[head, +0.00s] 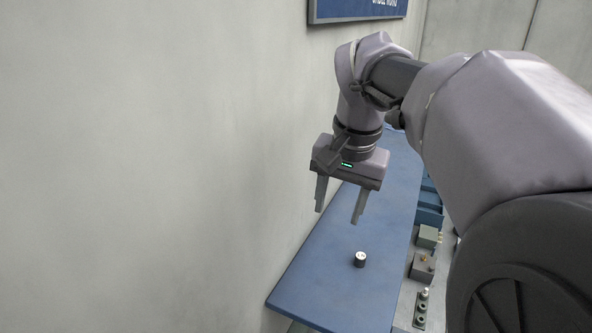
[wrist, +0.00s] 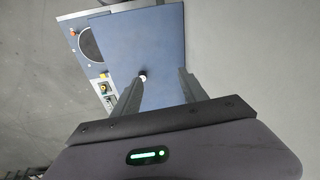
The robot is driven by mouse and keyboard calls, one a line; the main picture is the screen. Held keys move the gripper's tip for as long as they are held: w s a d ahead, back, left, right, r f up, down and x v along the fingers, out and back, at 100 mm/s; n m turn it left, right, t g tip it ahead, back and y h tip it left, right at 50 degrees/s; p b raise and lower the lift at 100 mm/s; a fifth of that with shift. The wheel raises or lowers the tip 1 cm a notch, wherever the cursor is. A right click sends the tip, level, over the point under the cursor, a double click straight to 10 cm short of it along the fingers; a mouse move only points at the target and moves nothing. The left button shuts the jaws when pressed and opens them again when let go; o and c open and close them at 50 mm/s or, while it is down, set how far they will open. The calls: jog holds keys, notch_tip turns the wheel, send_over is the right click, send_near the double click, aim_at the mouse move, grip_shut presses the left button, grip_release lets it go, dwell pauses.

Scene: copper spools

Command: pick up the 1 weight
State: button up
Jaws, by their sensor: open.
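The weight (head: 360,259) is a small dark cylinder with a pale top, standing upright on the blue table (head: 330,285). In the wrist view the weight (wrist: 142,76) is small, near the tip of the left finger. The label on its top is too small to read. My gripper (head: 338,217) is open and empty, pointing down above the table. In the head view it is above and to the left of the weight, clearly apart from it. In the wrist view my gripper (wrist: 162,75) shows two spread fingers with bare blue table between them.
A pale wall (head: 150,160) runs close along the table's left side. Beyond its right edge are blue bins (head: 430,210), a small green box (head: 428,237) and a grey box (head: 422,267) with fittings. The blue tabletop around the weight is clear. A dark disc (wrist: 92,43) shows in the wrist view.

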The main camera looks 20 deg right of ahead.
jog(key=w+d+f+m+g, duration=0.1)
jog(key=w+d+m, duration=0.1)
jog(key=d, duration=0.3)
jog(key=w+d+f+m+g, duration=0.1)
jog(key=w+d+f, duration=0.1)
jog(key=d, duration=0.4)
jog(key=b, duration=0.2)
send_over(361, 256)
jog(key=f, duration=1.1)
jog(key=shift+w+d, duration=0.2)
jog(key=shift+d, duration=0.05)
jog(key=f, duration=0.5)
jog(key=shift+s+a, duration=0.2)
jog(key=shift+a, duration=0.15)
jog(key=shift+w+d+f, duration=0.1)
jog(key=shift+d+f, duration=0.05)
jog(key=shift+f, duration=0.1)
jog(key=c, duration=0.3)
grip_shut()
